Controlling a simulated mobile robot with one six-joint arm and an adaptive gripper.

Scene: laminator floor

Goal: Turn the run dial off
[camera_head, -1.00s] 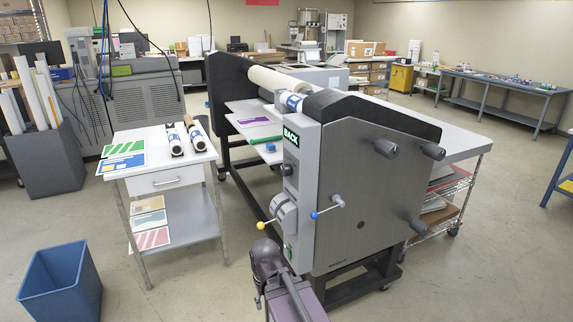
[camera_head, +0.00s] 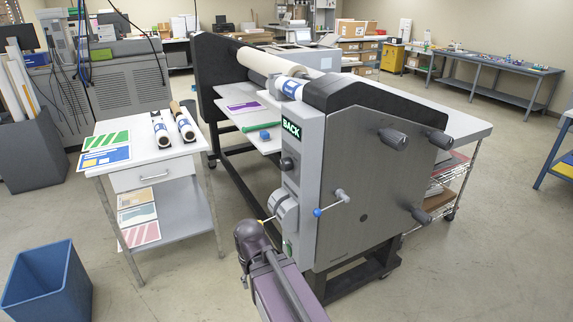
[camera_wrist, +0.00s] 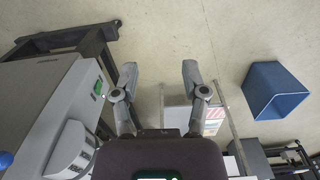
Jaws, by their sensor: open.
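The laminator (camera_head: 350,215) stands in front of me, its grey end panel facing me. Lower on that face is a green-lit control (camera_head: 288,247), which also shows in the wrist view (camera_wrist: 98,88). I cannot tell which of these is the run dial. My gripper (camera_wrist: 159,70) is open and empty, over bare floor beside the laminator.
A white side table (camera_head: 150,152) stands left of the laminator. A blue bin (camera_head: 48,285) is at lower left.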

